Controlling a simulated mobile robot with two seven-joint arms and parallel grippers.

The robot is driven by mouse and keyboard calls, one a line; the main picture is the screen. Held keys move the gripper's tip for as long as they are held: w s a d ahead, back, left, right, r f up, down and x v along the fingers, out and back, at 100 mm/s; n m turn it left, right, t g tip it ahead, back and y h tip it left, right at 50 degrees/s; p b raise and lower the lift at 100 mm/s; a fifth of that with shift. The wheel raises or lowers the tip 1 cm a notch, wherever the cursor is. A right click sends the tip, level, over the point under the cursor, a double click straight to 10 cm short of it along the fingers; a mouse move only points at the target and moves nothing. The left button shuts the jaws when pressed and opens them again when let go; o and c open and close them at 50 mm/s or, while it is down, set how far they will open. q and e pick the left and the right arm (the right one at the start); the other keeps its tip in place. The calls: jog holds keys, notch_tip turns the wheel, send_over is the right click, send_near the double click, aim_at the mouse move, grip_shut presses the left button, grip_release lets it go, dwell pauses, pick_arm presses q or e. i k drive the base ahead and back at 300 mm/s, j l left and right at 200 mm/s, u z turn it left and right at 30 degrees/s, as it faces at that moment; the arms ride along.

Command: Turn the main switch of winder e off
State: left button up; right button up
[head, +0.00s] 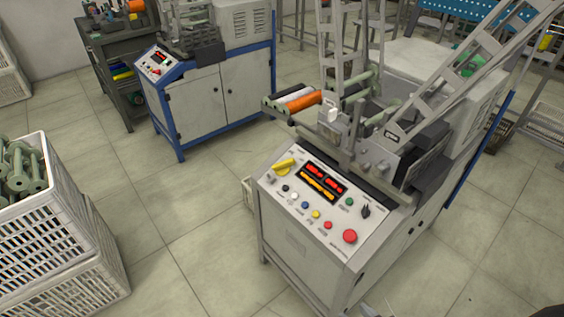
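The nearest winder (300,235) stands right of centre, with a sloped control panel facing me. I cannot read a letter that marks it as winder e. Its panel carries lit red and orange displays (320,180), a yellow rotary handle (284,166) at the upper left, a black knob (366,211) at the right and a large red button (350,236). Small coloured buttons sit in a row between them. I cannot tell from the labels which control is the main switch. Neither gripper is in view.
A second winder (200,95) with a blue frame stands behind to the left. A white crate (60,265) of green bobbins is at the left edge. A dark tool cart (110,50) stands at the back left.

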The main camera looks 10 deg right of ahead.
aim_at(281, 168)
jog(key=i+j, duration=0.25)
jog(key=i+j+z, duration=0.15)
jog(key=j, duration=0.25)
jog(key=i+j, duration=0.25)
jog(key=i+j+z, duration=0.15)
jog(key=j, duration=0.3)
jog(key=i+j, duration=0.25)
jog(key=j+z, duration=0.05)
jog(key=j, duration=0.05)
